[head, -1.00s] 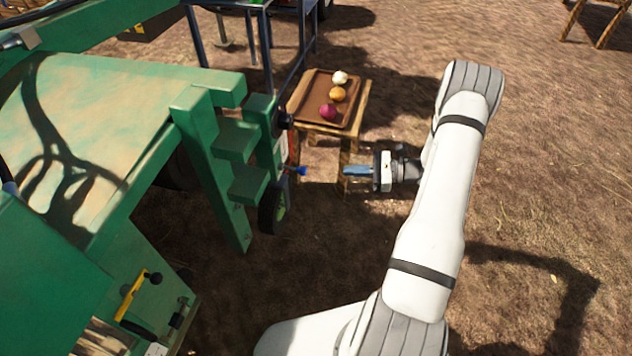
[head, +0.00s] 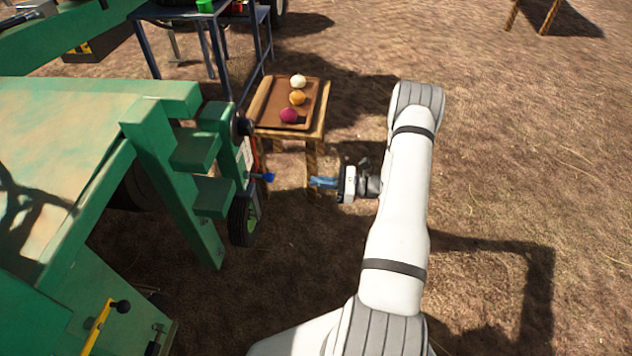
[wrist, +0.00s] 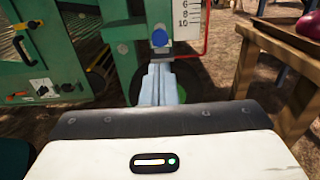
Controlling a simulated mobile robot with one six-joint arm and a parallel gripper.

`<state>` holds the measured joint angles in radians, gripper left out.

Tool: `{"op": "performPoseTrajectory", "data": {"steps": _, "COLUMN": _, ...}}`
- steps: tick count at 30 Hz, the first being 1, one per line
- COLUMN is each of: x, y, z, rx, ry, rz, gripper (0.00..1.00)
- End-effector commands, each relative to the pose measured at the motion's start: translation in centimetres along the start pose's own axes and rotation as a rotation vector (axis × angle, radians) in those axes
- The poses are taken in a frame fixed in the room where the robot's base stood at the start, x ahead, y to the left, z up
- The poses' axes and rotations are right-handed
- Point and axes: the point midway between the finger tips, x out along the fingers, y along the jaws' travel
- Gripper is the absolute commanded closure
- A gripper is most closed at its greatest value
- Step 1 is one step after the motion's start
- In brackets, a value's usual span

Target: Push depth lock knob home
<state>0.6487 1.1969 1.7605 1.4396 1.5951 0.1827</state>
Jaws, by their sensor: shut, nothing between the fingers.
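The depth lock knob is the small blue knob (head: 266,177) sticking out to the right from the green machine's side, above and beside the small wheel.
The green machine (head: 150,150) fills the left side, with a black-tyred wheel (head: 243,220) below the knob. A wooden stand (head: 318,130) with a brown tray (head: 312,92) of onions stands behind my gripper. A yellow-handled lever (head: 98,325) is at lower left. Bare ground lies to the right.

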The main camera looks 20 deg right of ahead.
Motion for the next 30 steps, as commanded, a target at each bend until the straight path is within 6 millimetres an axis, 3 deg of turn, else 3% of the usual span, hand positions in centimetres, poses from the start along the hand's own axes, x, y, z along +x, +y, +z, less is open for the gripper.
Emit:
{"op": "performPoseTrajectory", "data": {"steps": 9, "x": 7.0, "y": 0.1, "z": -0.3, "rx": -0.001, "ry": 0.0, "rz": 0.006, "gripper": 1.0}}
{"op": "performPoseTrajectory", "data": {"steps": 15, "x": 9.9, "y": 0.1, "z": -0.2, "rx": 0.0, "ry": 0.0, "rz": 0.004, "gripper": 1.0}}
{"op": "performPoseTrajectory", "data": {"steps": 21, "x": 11.1, "y": 0.0, "z": 0.0, "rx": -0.001, "ry": 0.0, "rz": 0.002, "gripper": 1.0}}
{"op": "performPoseTrajectory", "data": {"steps": 30, "x": 11.2, "y": 0.1, "z": 0.0, "rx": 0.0, "ry": 0.0, "rz": 0.002, "gripper": 1.0}}
